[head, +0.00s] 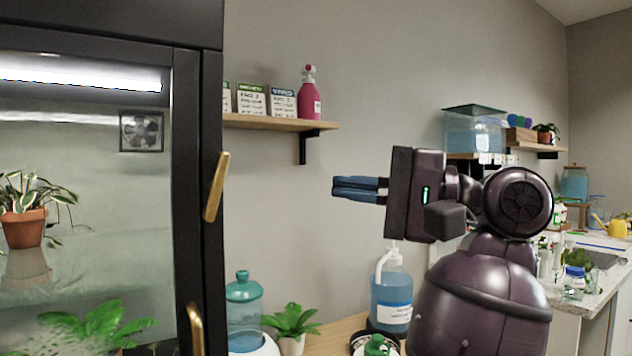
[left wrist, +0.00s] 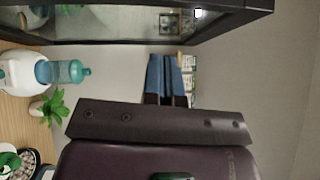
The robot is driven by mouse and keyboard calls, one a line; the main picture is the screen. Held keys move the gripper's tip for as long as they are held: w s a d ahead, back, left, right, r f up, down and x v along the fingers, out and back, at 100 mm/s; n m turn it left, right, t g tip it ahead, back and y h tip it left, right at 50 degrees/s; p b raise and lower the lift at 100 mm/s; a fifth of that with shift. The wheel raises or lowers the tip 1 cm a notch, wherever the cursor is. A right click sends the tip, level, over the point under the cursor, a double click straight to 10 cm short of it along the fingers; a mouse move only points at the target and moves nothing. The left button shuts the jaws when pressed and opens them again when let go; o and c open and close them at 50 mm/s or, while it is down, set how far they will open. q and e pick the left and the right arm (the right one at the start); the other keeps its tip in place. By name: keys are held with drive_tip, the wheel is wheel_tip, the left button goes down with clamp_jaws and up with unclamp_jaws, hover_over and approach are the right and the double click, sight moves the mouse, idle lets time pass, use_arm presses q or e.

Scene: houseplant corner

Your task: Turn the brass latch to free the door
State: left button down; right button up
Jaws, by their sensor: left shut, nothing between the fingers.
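The brass latch (head: 217,187) is a flat bar on the black frame of the cabinet's glass door (head: 185,150) in the head view. It stands nearly upright, its top leaning slightly right. A curved brass handle (head: 195,330) sits lower on the frame, partly cut off. My left gripper (head: 335,188) is to the right of the latch, apart from it, with its blue fingers pointing left. The fingers are shut and empty; they also show in the left wrist view (left wrist: 163,60). I cannot make out the latch in that view. My right gripper is not in view.
Inside the cabinet are a potted plant (head: 24,228) and a fan (head: 141,131). A wall shelf (head: 270,122) holds packets and a pink bottle (head: 309,95). Below stand a teal-lidded jar (head: 243,305), a small plant (head: 291,325) and a blue pump bottle (head: 391,300). Space between gripper and latch looks clear.

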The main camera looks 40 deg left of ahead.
use_arm(q)
drive_tip(key=shift+v, duration=0.85)
drive_tip(key=shift+s+f, duration=0.1)
